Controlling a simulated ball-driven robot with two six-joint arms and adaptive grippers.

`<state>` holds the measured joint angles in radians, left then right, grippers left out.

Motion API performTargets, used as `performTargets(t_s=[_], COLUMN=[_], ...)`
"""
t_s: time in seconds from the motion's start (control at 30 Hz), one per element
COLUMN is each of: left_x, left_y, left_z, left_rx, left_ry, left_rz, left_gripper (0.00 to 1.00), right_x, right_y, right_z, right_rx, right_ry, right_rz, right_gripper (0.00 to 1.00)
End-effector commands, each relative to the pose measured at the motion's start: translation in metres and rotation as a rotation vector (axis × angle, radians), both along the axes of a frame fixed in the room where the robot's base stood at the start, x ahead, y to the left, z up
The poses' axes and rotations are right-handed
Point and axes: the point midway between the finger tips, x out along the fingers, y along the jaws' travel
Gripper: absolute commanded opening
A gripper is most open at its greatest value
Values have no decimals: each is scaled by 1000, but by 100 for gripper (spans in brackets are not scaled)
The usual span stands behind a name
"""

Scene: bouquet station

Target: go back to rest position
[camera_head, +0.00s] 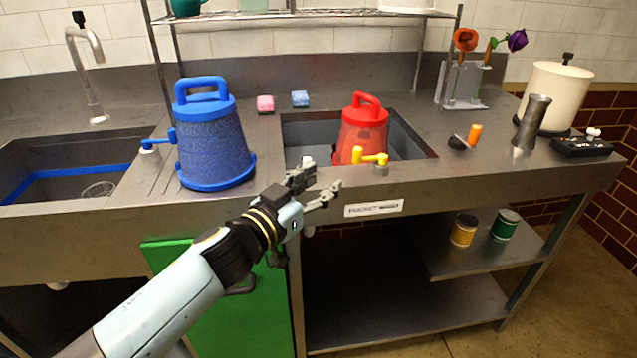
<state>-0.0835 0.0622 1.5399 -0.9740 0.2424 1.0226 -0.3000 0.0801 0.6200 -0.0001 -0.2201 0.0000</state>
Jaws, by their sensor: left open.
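My left gripper (324,184) is open and empty. It hovers in front of the counter's front edge, below the right-hand basin, with its arm coming in from the lower left. A red container with a handle (365,128) stands in that basin, beyond the gripper and apart from it. A blue container with a handle (212,140) stands on the counter to the left of the gripper. My right gripper is not in view.
The steel counter (480,170) holds a cream pot (556,95), a metal shaker (530,122), a black box (583,147) and a flower holder (462,85). Pink (265,104) and blue (300,99) sponges lie behind the basin. A green door (240,320) hangs below.

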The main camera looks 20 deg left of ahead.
Motion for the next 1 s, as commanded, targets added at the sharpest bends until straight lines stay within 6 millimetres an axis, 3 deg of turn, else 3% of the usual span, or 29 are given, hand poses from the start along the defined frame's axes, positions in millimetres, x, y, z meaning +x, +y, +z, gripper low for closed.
performTargets(t_s=[0.33,0.47,0.57,0.77,0.87,1.0], left_x=[0,-11,-30,-104,-155,-240], left_y=[0,1,5,31,45,63], left_z=[-1,-23,-73,-217,-283,-363], left_rx=[0,1,-26,-71,-59,-20], left_ry=[1,35,125,419,575,803], left_rz=[0,1,13,122,183,255], left_gripper=[42,42,42,42,42,42], right_x=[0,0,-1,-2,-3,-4], right_y=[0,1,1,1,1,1], right_z=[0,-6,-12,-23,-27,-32], right_rx=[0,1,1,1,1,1], right_ry=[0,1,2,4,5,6], right_rz=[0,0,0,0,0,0], right_gripper=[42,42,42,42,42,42])
